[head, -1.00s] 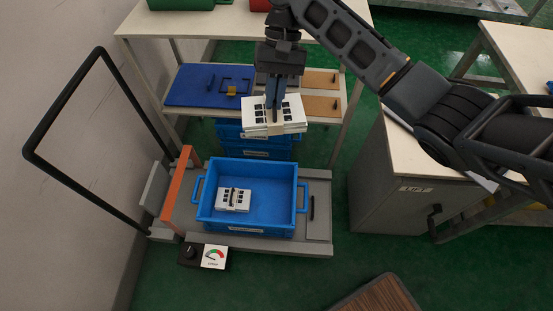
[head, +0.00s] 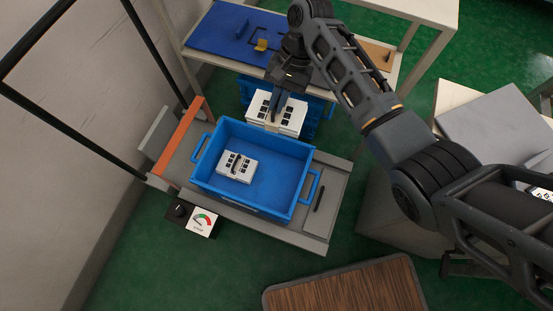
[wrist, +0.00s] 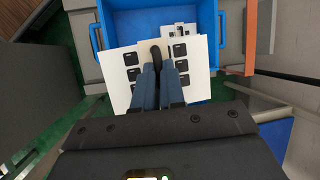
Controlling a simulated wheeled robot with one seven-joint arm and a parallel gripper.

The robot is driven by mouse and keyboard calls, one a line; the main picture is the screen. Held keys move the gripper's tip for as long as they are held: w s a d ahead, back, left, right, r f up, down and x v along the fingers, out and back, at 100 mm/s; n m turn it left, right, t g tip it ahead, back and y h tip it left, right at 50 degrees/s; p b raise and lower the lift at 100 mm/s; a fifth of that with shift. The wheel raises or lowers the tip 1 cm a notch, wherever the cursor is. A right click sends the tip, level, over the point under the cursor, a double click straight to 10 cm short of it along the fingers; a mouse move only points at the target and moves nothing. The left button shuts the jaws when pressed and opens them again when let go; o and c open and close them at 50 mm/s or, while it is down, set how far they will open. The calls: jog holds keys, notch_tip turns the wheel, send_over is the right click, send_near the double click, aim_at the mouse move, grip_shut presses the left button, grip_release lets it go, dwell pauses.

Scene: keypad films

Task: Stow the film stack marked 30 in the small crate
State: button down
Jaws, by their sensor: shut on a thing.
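My gripper (head: 276,104) is shut on a white film stack (head: 291,119) with black squares, just beyond the far wall of the blue crate (head: 309,189) in the head view. In the wrist view the held stack (wrist: 198,66) spreads to both sides of my fingers (wrist: 158,78), with the blue crate (wrist: 92,37) behind it. A second, smaller white stack (head: 237,167) lies inside the crate toward its left; part of it shows in the wrist view (wrist: 182,29). I cannot read a number on either stack.
The crate stands on a grey platform (head: 328,226) with an orange bar (head: 181,137) at its left. A dial box (head: 190,216) sits in front. Another blue crate (head: 317,108) is behind, below a shelf with a blue board (head: 215,30). The crate's right half is clear.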

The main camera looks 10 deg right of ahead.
jog(key=s+a+f+b, duration=0.1)
jog(key=s+f, duration=0.3)
jog(key=f, duration=0.4)
jog(key=s+a+f+b, duration=0.1)
jog(key=s+f, duration=0.3)
jog(key=f, duration=0.4)
jog(key=shift+s+a+m+b, duration=0.2)
jog(key=shift+m+b, duration=0.1)
jog(key=shift+b, duration=0.4)
jog(key=shift+p, duration=0.45)
notch_tip(320, 180, down, 18)
jog(key=b, duration=1.3)
jog(key=shift+f+b, duration=0.2)
jog(key=shift+b, duration=0.2)
jog(key=shift+f+b, duration=0.3)
jog(key=shift+f, duration=0.1)
jog(key=c, duration=1.1)
grip_release()
jog(key=shift+c, duration=0.2)
